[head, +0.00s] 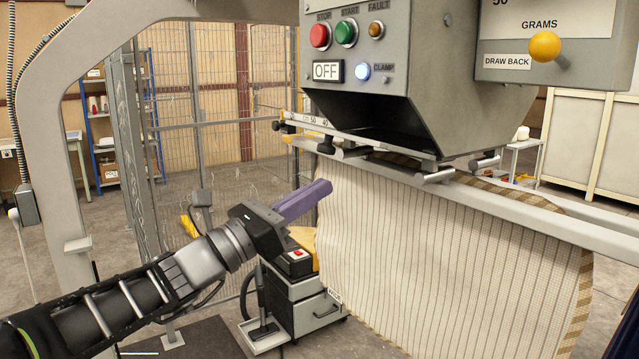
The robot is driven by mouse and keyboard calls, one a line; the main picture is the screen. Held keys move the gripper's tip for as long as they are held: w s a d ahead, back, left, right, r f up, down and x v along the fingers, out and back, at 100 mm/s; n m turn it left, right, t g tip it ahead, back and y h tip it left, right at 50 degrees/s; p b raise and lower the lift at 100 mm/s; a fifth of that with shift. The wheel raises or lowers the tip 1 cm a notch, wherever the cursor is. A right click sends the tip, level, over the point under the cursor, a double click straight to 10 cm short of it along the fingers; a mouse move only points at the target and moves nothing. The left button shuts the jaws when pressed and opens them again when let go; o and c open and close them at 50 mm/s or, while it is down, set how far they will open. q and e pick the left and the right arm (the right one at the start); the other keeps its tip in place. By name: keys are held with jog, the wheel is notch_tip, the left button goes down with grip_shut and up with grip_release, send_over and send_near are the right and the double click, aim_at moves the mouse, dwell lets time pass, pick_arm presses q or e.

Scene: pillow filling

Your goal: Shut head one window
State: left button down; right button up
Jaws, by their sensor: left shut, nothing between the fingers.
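The grey filling head (385,75) hangs at the upper middle, with a red STOP button (319,36), a green START button (345,32), an OFF sign (327,71) and a lit CLAMP lamp (362,71). I cannot make out a part that is clearly its window. A striped pillow cover (450,260) hangs below the head from metal rails. My left gripper (320,190) has purple fingers, shut and empty, at the left edge of the cover; whether they touch it I cannot tell. My right gripper is not in view.
A panel marked GRAMS and DRAW BACK with a yellow knob (544,46) is at the upper right. Metal rails (540,212) run right from under the head. A grey wheeled unit (305,305) stands below my left gripper. A mesh fence (220,90) stands behind.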

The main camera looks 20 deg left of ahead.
pick_arm(q)
notch_tip(320, 180, up, 13)
jog(key=p, duration=0.4)
jog(key=shift+p, duration=0.3)
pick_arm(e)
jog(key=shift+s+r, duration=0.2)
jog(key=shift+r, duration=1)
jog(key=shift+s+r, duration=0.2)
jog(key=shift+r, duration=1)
